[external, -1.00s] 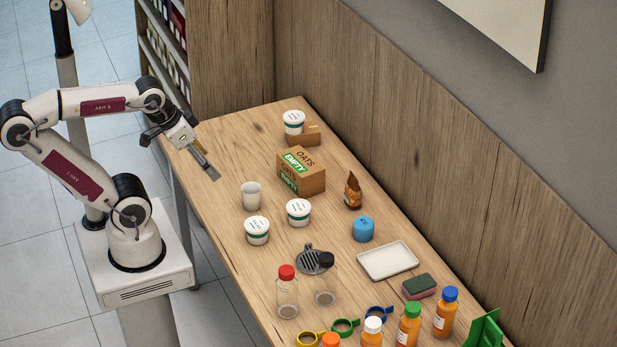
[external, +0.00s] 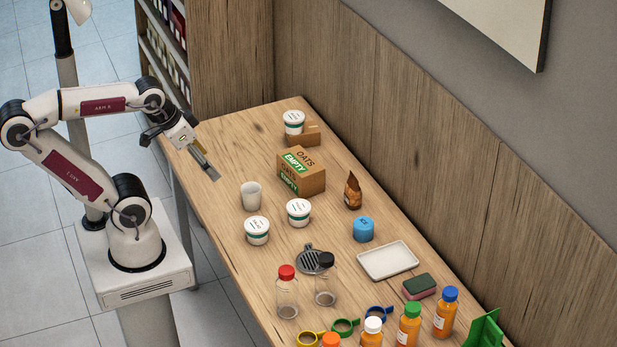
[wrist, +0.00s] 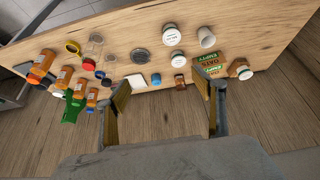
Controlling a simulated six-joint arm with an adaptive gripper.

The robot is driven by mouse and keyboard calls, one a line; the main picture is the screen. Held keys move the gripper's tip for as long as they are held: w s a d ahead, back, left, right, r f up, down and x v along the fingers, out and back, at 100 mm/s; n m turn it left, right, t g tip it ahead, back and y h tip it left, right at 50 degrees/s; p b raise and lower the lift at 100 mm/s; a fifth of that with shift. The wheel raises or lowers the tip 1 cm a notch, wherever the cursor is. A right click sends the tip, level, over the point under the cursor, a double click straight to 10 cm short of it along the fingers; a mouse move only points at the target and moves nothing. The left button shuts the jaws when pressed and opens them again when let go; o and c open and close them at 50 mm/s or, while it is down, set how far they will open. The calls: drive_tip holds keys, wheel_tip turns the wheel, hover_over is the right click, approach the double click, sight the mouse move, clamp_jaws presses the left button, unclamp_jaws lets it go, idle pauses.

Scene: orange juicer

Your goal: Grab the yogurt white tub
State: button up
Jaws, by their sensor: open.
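White tubs also show in the wrist view (wrist: 172,34), (wrist: 177,58) and (wrist: 245,73). My gripper (external: 209,168) is open and empty over the table's left far edge, apart from all the tubs. In the wrist view its fingers (wrist: 162,97) are spread wide.
An oats box (external: 302,172) stands between the far tub and the near tubs. A white cup (external: 251,196), a brown bag (external: 353,191), a blue container (external: 363,229) and a white tray (external: 388,261) are nearby. Bottles crowd the near end. The far left tabletop is clear.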

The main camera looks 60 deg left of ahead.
drive_tip(key=shift+w, duration=0.1)
drive_tip(key=w+d+f+n+t, duration=0.1)
drive_tip(key=w+d+f, duration=0.2)
drive_tip(key=w, duration=0.4)
drive_tip(key=w+d+f+n+t+h, duration=0.1)
drive_tip(key=w+d+f+n, duration=0.2)
drive_tip(key=w, duration=0.5)
drive_tip(key=w+d+f+t, duration=0.1)
drive_tip(key=w+d+f, duration=0.25)
drive_tip(key=w, duration=0.35)
drive_tip(key=n+t+y, duration=0.1)
drive_tip(key=n+y, duration=0.3)
drive_tip(key=y, duration=0.5)
approach(295, 211)
drive_tip(key=w, duration=0.1)
drive_tip(key=w+f, duration=0.1)
drive_tip(key=w+a+f, duration=0.1)
drive_tip(key=w, duration=0.1)
drive_tip(key=shift+a+f, duration=0.1)
drive_tip(key=shift+f, duration=0.05)
drive_tip(key=shift+s+a+f+t+y, duration=0.15)
drive_tip(key=shift+s+a+t+y, duration=0.25)
drive_tip(key=shift+a, duration=0.25)
drive_tip(key=shift+x, duration=1.3)
